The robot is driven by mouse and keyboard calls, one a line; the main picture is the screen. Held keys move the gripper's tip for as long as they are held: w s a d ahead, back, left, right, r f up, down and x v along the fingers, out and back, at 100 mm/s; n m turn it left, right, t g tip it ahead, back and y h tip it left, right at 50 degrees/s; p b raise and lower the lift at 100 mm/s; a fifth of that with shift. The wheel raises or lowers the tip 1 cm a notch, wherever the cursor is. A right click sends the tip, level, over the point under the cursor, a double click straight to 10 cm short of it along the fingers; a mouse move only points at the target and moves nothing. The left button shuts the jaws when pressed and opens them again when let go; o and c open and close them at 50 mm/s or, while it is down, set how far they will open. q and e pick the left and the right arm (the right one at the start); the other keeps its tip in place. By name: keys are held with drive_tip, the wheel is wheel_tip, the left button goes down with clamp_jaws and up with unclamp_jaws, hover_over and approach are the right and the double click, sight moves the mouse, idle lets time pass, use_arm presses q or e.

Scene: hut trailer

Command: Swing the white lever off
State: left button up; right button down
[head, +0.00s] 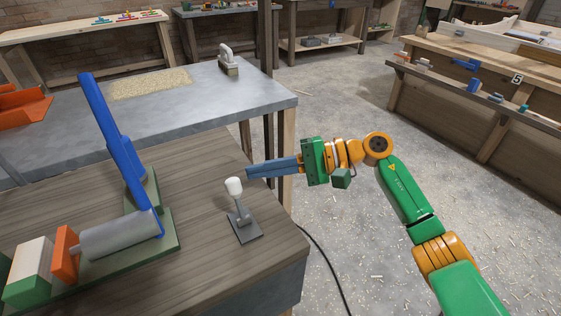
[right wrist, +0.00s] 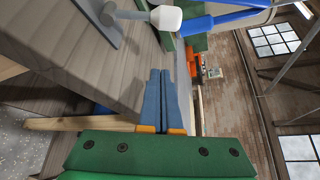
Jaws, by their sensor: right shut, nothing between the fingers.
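The white lever (head: 233,187) is a white knob on a short grey stalk, standing on a dark square plate (head: 244,235) on the wooden bench top. The stalk looks close to upright in the head view. My right gripper (head: 249,171) is shut and empty, its blue fingers together and pointing left, just behind and right of the white knob in the picture. In the right wrist view the fingers (right wrist: 160,75) stop short of the white knob (right wrist: 166,18), with a gap between them. My left gripper is not in view.
On the same bench, a green-based fixture (head: 160,243) has a tall blue handle (head: 112,125), a grey cylinder (head: 115,236) and an orange block (head: 66,253). A grey-topped table (head: 205,105) stands behind. A black cable (head: 330,262) lies on the floor, right of the bench.

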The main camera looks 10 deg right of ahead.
sight(238, 199)
drive_tip(key=x, duration=0.3)
drive_tip(key=shift+a+p, duration=0.4)
drive_tip(key=s, duration=0.1)
drive_tip(key=s+r+p, duration=0.1)
drive_tip(key=s+d+p, duration=0.1)
drive_tip(key=shift+s+r, duration=0.3)
drive_tip(key=shift+a, duration=0.15)
drive_tip(key=shift+f, duration=0.1)
